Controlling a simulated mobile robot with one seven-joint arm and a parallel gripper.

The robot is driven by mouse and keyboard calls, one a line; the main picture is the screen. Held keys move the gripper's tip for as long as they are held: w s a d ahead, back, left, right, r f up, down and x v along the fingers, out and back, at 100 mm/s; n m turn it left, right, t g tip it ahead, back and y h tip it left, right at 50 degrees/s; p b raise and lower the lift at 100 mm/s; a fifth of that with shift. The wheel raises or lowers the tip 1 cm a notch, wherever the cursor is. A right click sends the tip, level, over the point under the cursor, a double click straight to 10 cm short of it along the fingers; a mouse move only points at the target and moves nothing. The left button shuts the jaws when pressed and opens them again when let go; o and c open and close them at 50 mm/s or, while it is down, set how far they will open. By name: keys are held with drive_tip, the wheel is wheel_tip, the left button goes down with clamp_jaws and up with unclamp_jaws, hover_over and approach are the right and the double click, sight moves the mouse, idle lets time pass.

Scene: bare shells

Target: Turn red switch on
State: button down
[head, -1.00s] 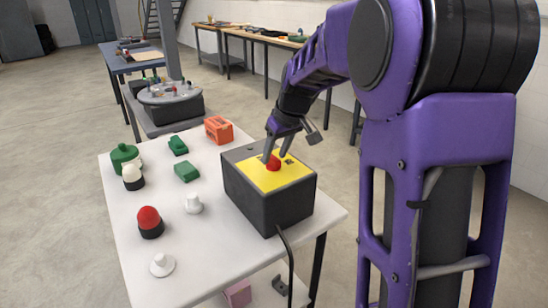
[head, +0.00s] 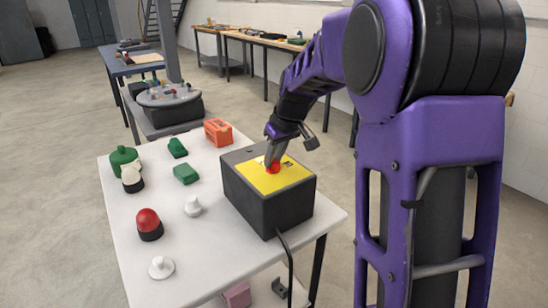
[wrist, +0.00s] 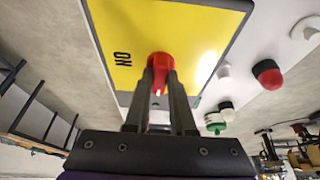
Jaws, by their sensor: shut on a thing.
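The red switch (head: 272,167) is a red knob on the yellow top plate (head: 285,183) of a dark box (head: 268,208) on the white table. My gripper (head: 271,161) reaches down from above and is shut on the red switch. In the wrist view the red switch (wrist: 160,62) sits between the tips of my two fingers (wrist: 159,76), which hide part of it. The word "ON" (wrist: 122,58) is printed on the yellow plate, to the left of the switch in that view.
On the white table (head: 190,245) stand a red dome lamp (head: 149,219), small white knobs (head: 193,207), green blocks (head: 186,174), a green round piece (head: 123,156) and an orange block (head: 218,132). A black cable hangs from the box's front. Workbenches stand behind.

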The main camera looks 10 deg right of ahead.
drive_tip(key=shift+a+m, duration=0.1)
drive_tip(key=shift+m, duration=0.2)
drive_tip(key=m+h+p, duration=0.1)
drive_tip(key=m+p, duration=0.1)
drive_tip(key=m, duration=0.1)
drive_tip(key=shift+a+r+m+h, duration=0.1)
drive_tip(key=shift+a+m+h, duration=0.05)
drive_tip(key=shift+m+h, duration=0.2)
drive_tip(key=m+h, duration=0.2)
drive_tip(key=m, duration=0.2)
drive_tip(key=shift+a+p, duration=0.1)
drive_tip(key=shift+p, duration=0.3)
drive_tip(key=m+g+h, duration=0.1)
drive_tip(key=m, duration=0.4)
drive_tip(key=shift+w, duration=0.1)
drive_tip(key=m+p, duration=0.1)
drive_tip(key=m, duration=0.1)
drive_tip(key=m+g+h+p, duration=0.1)
drive_tip(key=m, duration=0.2)
drive_tip(key=shift+a+g, duration=0.1)
drive_tip(key=shift+g, duration=0.2)
drive_tip(key=shift+m, duration=0.25)
drive_tip(key=c, duration=0.8)
unclamp_jaws()
drive_tip(key=shift+o, duration=0.2)
